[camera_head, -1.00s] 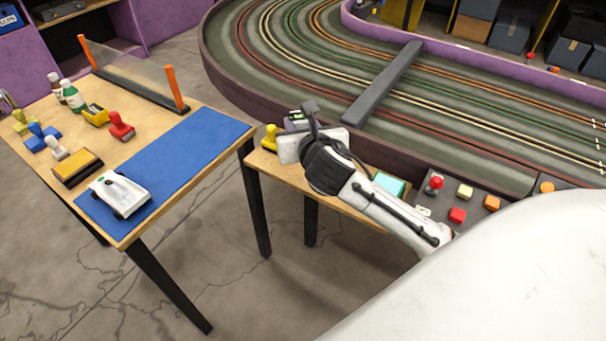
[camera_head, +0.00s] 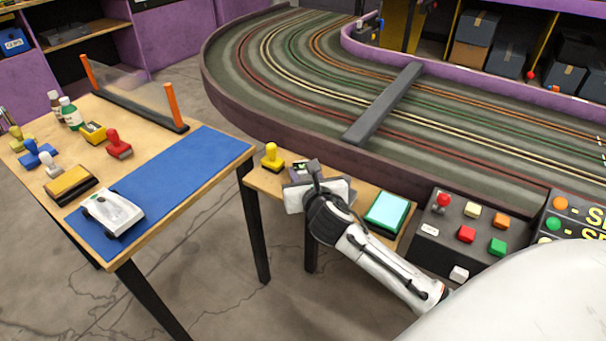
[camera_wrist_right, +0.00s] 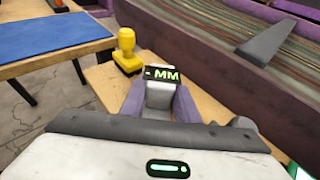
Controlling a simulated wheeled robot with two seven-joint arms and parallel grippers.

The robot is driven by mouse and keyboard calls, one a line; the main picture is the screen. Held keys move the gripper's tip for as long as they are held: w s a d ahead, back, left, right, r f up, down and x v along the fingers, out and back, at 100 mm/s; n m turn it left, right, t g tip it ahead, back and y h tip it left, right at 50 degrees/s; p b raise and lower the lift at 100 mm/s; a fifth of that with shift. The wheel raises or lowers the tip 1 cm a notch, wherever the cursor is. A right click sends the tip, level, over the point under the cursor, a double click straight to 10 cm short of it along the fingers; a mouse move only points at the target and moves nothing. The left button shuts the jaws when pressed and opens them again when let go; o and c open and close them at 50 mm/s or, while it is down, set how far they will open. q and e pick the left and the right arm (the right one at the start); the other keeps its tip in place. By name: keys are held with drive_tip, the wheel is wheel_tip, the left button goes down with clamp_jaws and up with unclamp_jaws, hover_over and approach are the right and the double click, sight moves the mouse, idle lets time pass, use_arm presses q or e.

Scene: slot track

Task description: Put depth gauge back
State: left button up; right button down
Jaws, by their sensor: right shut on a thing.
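The depth gauge (camera_wrist_right: 160,97) is a small pale grey body with a dark display reading "- MM" in green. My right gripper (camera_wrist_right: 159,104) is shut on it, with a purple finger on each side. In the head view the gauge (camera_head: 300,168) is a small dark shape over the side bench (camera_head: 360,194), mostly hidden by my right gripper (camera_head: 303,175). I cannot tell whether its lower end touches the bench. My left gripper is not in view.
A yellow knobbed stamp (camera_head: 271,157) stands on the bench, left of the gauge. A cyan-screened tablet (camera_head: 387,213) lies to the right. The purple track wall (camera_head: 340,164) runs behind the bench. A control box (camera_head: 463,232) with coloured buttons is further right.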

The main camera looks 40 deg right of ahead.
drive_tip(key=c, duration=1.4)
unclamp_jaws()
drive_tip(key=shift+o, duration=0.2)
drive_tip(key=shift+s+r, duration=0.15)
drive_tip(key=p+v, duration=0.2)
drive_tip(key=v, duration=0.9)
drive_tip(key=shift+s+a, duration=0.2)
drive_tip(key=shift+s, duration=0.05)
